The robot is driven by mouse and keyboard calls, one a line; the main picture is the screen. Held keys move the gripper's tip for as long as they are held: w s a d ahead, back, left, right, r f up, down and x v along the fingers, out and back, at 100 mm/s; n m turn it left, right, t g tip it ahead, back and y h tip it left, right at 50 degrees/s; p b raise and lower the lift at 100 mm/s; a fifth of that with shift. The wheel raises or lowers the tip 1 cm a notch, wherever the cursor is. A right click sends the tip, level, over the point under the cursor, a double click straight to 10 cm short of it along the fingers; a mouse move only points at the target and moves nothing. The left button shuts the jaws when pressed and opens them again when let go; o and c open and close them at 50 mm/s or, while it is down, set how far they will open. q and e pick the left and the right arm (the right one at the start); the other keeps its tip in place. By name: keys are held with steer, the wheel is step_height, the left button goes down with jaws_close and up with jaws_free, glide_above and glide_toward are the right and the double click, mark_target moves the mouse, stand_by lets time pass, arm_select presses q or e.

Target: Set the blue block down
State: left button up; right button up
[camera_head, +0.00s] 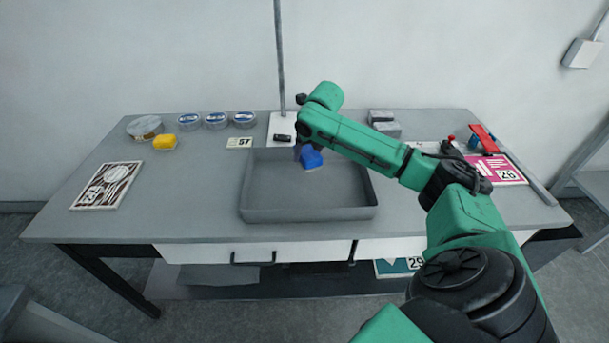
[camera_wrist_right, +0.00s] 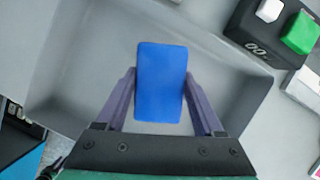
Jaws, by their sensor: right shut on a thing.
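The blue block (camera_head: 311,157) shows over the back part of a grey tray (camera_head: 308,214) in the head view. My right gripper (camera_head: 304,150) is mostly hidden by its own arm there. In the right wrist view the blue block (camera_wrist_right: 161,82) sits between the two fingers of my right gripper (camera_wrist_right: 160,98), which is shut on it. The grey tray (camera_wrist_right: 65,65) lies behind and below the block in that view. I cannot tell how high the block is above the tray floor. My left gripper is not in view.
A pole stands behind the tray. Grey blocks (camera_head: 384,127) and a pink card (camera_head: 497,169) lie on the right.

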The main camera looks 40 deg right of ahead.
mark_target(312, 158)
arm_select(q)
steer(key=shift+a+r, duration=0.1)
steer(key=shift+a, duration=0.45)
arm_select(e)
step_height(312, 158, down, 8)
steer(key=shift+w+a+r, duration=0.1)
steer(key=shift+a, duration=0.05)
steer(key=o, duration=1.3)
steer(key=shift+f, duration=0.25)
steer(key=shift+r, duration=0.5)
steer(key=v, duration=1.1)
steer(key=shift+s+a+r, duration=0.1)
steer(key=shift+s+r, duration=0.15)
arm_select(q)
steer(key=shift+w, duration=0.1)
